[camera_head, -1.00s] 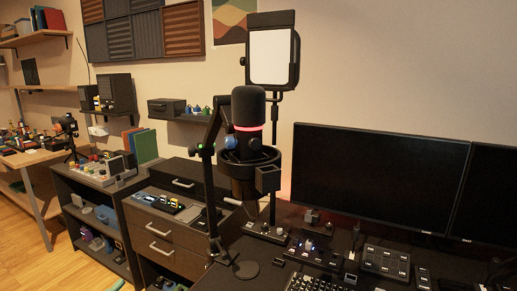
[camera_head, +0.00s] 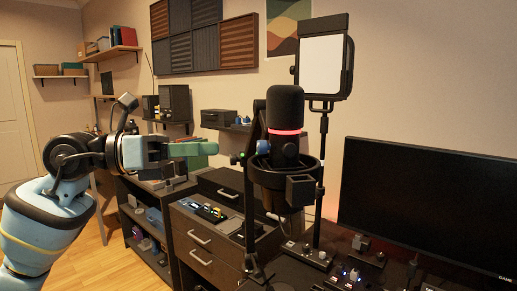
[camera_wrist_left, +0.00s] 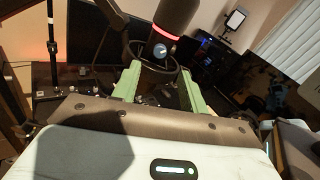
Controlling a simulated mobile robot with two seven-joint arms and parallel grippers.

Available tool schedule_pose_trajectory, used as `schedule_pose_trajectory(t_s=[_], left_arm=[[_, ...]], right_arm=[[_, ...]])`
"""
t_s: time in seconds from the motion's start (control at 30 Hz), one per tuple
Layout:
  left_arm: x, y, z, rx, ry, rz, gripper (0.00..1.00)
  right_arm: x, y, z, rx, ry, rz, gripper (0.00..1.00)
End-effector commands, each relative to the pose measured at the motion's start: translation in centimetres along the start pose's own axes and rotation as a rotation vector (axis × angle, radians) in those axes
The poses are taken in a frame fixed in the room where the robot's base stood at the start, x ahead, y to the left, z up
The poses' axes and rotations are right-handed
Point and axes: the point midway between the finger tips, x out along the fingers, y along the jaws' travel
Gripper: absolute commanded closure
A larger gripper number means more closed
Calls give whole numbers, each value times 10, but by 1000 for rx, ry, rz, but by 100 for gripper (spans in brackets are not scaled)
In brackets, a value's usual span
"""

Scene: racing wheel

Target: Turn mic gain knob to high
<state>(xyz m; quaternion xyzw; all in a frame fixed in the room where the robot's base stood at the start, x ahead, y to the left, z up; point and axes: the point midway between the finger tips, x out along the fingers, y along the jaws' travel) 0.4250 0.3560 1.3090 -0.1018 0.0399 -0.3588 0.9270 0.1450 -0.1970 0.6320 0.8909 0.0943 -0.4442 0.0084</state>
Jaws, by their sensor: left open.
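The black microphone (camera_head: 285,110) with a glowing red ring stands upright in its round mount. It also shows in the left wrist view (camera_wrist_left: 176,14). A blue knob (camera_head: 263,146) sits on its side below the ring. In the left wrist view the knob (camera_wrist_left: 160,51) faces the camera, with a light mark on it. Its exact setting is too small to read. My left gripper (camera_head: 214,149) is left of the microphone with green fingers pointing toward the knob, apart from it. The fingers are spread with nothing between them in the left wrist view (camera_wrist_left: 160,82). My right gripper is out of view.
The dark boom arm (camera_head: 256,190) stands close beside the microphone. A lit panel (camera_head: 325,65) on a stand is behind it. A large monitor (camera_head: 430,205) is at the right. A drawer cabinet (camera_head: 205,255) stands below and left. Open air separates the fingers and microphone.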

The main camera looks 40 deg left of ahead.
Motion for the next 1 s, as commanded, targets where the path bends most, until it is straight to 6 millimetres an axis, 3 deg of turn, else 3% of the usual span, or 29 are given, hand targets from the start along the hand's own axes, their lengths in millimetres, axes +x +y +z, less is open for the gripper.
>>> schedule_pose_trajectory(t_s=[0.23,0.7,1.0], left_arm=[[12,-1,2,-2,-3,-3,57],[64,-1,3,-3,-5,-5,57],[78,0,0,-4,-1,-3,57]], right_arm=[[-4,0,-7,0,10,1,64],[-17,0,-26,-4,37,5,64],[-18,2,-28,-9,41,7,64]])
